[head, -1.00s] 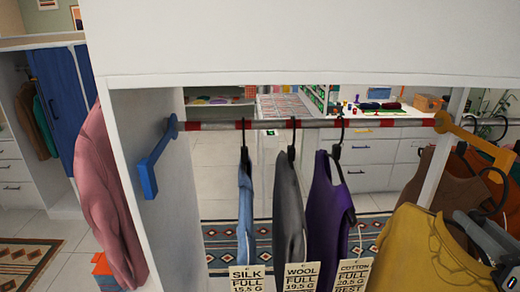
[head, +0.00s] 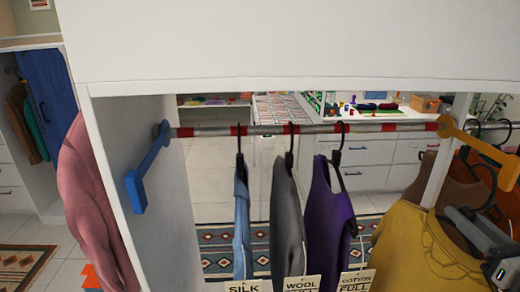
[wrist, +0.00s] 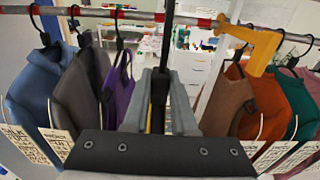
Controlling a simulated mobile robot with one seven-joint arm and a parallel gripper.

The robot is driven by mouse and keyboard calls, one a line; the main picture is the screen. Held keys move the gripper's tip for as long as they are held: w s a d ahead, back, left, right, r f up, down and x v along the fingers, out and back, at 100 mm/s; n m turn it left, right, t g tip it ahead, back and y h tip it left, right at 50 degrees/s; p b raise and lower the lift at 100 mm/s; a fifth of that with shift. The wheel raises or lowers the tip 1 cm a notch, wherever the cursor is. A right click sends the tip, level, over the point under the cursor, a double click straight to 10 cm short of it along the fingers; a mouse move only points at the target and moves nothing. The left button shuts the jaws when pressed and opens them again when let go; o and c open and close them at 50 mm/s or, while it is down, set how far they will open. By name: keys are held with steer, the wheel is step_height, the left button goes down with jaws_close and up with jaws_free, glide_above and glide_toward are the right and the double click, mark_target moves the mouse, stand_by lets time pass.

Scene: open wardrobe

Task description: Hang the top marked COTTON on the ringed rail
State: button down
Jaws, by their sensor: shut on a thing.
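A mustard-yellow top (head: 418,240) hangs from a black hanger in my gripper (head: 482,238), in front of the right end of the rail in the head view. Its tag is not in view. The rail (head: 270,129) with red rings runs from a blue bracket (head: 147,170) to a yellow bracket (head: 480,148). A purple top (head: 328,215) on that rail has a tag (head: 355,281) reading COTTON FULL. In the wrist view my gripper (wrist: 165,100) is shut on the black hanger, below rail height.
A blue top (head: 242,225) tagged SILK and a grey top (head: 287,220) tagged WOOL hang left of the purple one. Rail between purple top and yellow bracket is bare.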

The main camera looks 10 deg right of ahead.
steer(key=w, duration=0.3)
steer(key=w+b, duration=0.1)
steer(key=w, duration=0.7)
steer(key=shift+d, duration=0.3)
steer(key=w+b, duration=0.3)
steer(key=w, duration=0.7)
steer(key=shift+w+d, duration=0.3)
steer(key=shift+w, duration=0.05)
steer(key=shift+w, duration=0.1)
steer(key=w+b, duration=0.1)
steer(key=w, duration=0.6)
steer(key=shift+d+b, duration=0.2)
steer(key=shift+b, duration=0.1)
steer(key=shift+w, duration=0.15)
steer(key=shift+f, duration=0.15)
steer(key=shift+f+b, duration=1.3)
steer(key=shift+b, duration=0.25)
steer(key=shift+f+b, duration=0.5)
steer(key=shift+b, duration=0.05)
steer(key=c, duration=0.6)
jaws_free()
steer(key=shift+c, duration=0.2)
